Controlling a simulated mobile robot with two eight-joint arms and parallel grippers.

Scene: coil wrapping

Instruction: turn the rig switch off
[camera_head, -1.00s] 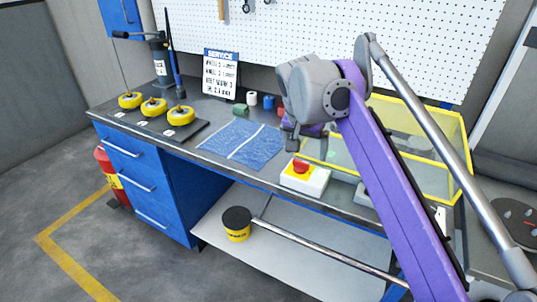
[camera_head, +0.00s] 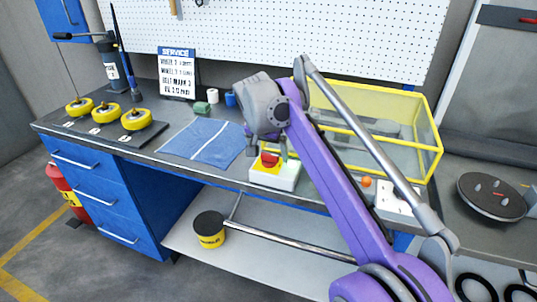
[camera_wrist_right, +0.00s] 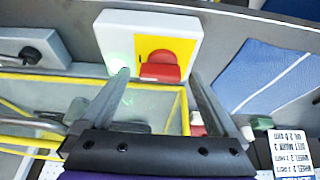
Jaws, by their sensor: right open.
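The rig switch is a white box (camera_head: 276,176) at the bench's front edge, with a red knob (camera_head: 269,160) on a yellow plate. My right gripper (camera_head: 268,151) is open and points down just above the knob, with one finger to each side. Whether a finger touches the knob cannot be told. My left gripper is out of view.
A yellow-framed clear case (camera_head: 435,165) stands behind and right of the switch. A second box with a lever (camera_head: 396,203) sits to its right, partly behind my arm. A blue cloth (camera_head: 203,141) lies to the left. Small bottles and yellow rollers are farther left.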

